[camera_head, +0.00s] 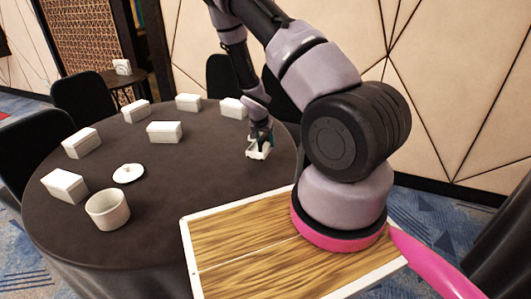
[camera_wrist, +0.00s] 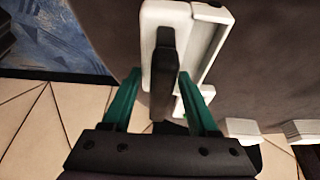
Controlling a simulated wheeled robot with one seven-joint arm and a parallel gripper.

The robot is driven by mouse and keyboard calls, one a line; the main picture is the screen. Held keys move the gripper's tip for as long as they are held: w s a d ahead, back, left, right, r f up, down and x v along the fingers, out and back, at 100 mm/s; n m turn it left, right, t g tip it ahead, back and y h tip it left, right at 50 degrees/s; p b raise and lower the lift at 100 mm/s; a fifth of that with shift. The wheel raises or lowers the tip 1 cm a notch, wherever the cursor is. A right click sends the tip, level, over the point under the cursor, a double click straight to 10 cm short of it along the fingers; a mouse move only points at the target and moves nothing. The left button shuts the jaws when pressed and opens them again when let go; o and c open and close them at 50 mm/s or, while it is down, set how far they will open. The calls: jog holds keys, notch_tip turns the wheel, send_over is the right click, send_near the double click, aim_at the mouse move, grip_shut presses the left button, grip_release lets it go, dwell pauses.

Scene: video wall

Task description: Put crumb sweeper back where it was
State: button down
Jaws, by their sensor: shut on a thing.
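The crumb sweeper appears to be the small white piece (camera_head: 258,153) at my gripper (camera_head: 261,136), over the right part of the round dark table (camera_head: 200,215). In the wrist view it is a white body (camera_wrist: 153,20) with a black bar-like part (camera_wrist: 163,75). The green fingers of my gripper (camera_wrist: 160,88) stand on both sides of the black part and are shut on it. From the head view I cannot tell whether the sweeper touches the tabletop.
Several white boxes, one (camera_head: 164,132) near the table's middle, stand on the table's left and back. A white pot (camera_head: 108,209) and its apparent lid (camera_head: 128,173) are at front left. Dark chairs (camera_head: 84,97) surround the table.

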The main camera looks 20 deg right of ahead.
aim_at(264, 146)
jog(key=shift+a+f, duration=0.1)
jog(key=shift+f, duration=2.2)
jog(key=shift+f, duration=0.2)
jog(key=shift+c, duration=0.9)
grip_release()
jog(key=shift+r, duration=0.1)
